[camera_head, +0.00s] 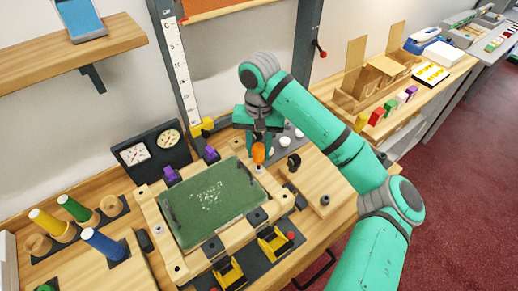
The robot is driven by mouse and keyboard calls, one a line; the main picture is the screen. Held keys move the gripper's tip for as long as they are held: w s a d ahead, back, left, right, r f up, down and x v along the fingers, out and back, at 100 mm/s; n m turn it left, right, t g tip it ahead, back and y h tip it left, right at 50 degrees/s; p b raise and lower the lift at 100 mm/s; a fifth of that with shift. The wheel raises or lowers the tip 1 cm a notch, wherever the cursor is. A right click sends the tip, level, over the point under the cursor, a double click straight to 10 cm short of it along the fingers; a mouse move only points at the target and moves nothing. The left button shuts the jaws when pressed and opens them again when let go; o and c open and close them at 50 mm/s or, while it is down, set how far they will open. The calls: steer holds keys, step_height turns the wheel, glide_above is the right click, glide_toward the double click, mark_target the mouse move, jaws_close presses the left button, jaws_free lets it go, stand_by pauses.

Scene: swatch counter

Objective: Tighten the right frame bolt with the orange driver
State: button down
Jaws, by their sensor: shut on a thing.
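My gripper (262,138) is shut on the orange driver (258,153), whose handle shows below the fingers. The driver points down over the upper right corner of the pale wooden frame (228,238) around a green board (210,203). Its tip is too small to tell whether it touches anything. A dark bolt-like head (325,199) stands on the wood right of the frame, and a similar one (158,229) stands on the left. I cannot tell which is the right frame bolt, or whether one is hidden under the driver.
Purple clamps (170,175) stand behind the frame and yellow-black clamps (229,272) in front. Two dial gauges (150,149) stand at the back left. Coloured cylinders (104,244) are at left. A black wheel-shaped part (293,162) stands right of the driver.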

steer(key=m, duration=0.3)
steer(key=shift+s+d, duration=0.1)
steer(key=m, duration=0.4)
steer(key=shift+s+d+m, duration=0.1)
steer(key=shift+s+m, duration=0.05)
steer(key=shift+m, duration=0.25)
steer(key=m, duration=0.7)
steer(key=shift+s+d+y, duration=0.2)
steer(key=shift+y, duration=0.1)
steer(key=c, duration=1.6)
jaws_free()
